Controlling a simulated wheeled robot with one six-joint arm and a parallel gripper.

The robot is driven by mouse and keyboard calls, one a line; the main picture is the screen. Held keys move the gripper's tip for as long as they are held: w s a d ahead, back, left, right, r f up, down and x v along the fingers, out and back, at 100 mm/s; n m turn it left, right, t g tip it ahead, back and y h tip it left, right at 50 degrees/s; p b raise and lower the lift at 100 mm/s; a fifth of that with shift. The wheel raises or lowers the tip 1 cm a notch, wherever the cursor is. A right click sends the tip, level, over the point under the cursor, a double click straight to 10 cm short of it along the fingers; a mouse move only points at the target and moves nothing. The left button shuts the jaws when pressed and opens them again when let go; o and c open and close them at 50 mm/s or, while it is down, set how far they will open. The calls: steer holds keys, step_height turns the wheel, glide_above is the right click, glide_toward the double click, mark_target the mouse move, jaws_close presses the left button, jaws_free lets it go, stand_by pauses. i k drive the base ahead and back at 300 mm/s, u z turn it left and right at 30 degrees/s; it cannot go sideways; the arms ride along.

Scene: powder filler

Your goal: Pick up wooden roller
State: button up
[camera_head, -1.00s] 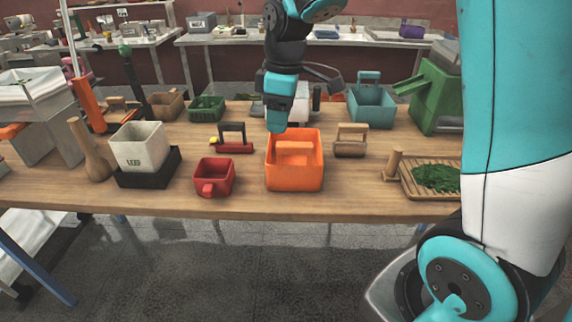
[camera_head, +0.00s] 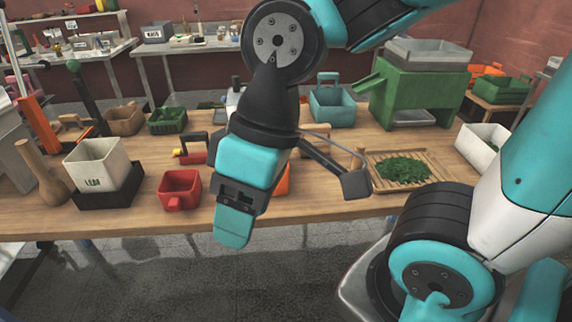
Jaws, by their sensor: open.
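A wooden piece with a bar handle, which looks like the wooden roller (camera_head: 318,122), stands on the table behind my arm. Only part of its upper bar shows; the rest is hidden by my wrist. My gripper (camera_head: 233,228) is open and hangs above the table's front edge, nearer to the camera than the roller and to its left. Its fingers point down, and nothing shows held in them. The orange box (camera_head: 284,180) is mostly hidden behind my gripper.
A red cup (camera_head: 180,188) stands left of my gripper. A white box (camera_head: 95,163) sits in a black tray further left. A slatted wooden tray with green leaves (camera_head: 402,168) lies at right, before a green machine (camera_head: 420,85). The wooden table (camera_head: 115,215) is bare along its front.

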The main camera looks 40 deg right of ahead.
mark_target(319, 128)
steer(key=k, duration=0.4)
steer(key=z, duration=0.5)
steer(key=i, duration=1.25)
steer(key=u, duration=0.4)
